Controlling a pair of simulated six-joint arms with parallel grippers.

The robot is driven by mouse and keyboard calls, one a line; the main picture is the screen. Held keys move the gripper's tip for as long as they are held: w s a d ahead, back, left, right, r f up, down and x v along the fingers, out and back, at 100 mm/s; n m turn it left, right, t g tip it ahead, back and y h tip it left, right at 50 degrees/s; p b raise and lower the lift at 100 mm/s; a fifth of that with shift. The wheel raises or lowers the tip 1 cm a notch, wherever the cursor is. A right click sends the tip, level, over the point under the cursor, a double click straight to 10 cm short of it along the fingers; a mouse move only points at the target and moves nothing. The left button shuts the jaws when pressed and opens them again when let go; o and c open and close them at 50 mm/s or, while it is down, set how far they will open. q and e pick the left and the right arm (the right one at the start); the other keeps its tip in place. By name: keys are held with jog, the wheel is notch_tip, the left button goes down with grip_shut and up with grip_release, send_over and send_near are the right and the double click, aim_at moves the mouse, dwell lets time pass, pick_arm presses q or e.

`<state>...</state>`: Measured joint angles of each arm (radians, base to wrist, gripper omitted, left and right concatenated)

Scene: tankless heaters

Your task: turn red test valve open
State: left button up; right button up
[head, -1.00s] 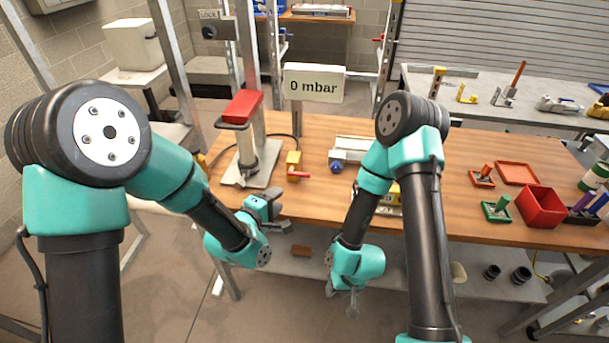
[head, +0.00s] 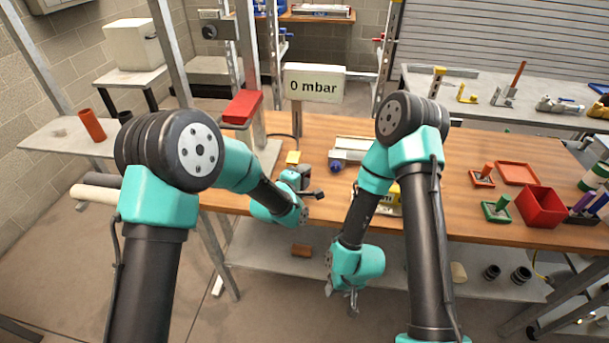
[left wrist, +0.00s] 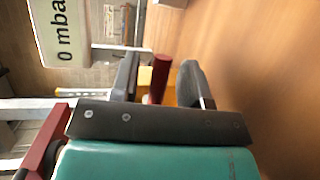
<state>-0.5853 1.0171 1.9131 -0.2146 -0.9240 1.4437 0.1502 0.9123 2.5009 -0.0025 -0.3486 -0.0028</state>
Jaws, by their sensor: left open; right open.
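The yellow valve body (head: 292,157) stands on the wooden bench. Its red handle is hidden behind my left gripper (head: 309,184) in the head view. In the left wrist view the red handle (left wrist: 160,72) shows between the two open fingers of my left gripper (left wrist: 158,82), with part of the yellow body (left wrist: 170,94) behind it. I cannot tell whether a finger touches it. The gauge sign (head: 314,84) reads 0 mbar. My right gripper (head: 351,301) is open and empty, pointing down in front of the bench edge.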

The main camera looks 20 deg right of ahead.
pick_arm(q)
jog(key=shift+w+d, duration=0.15)
grip_shut()
dwell(0.4)
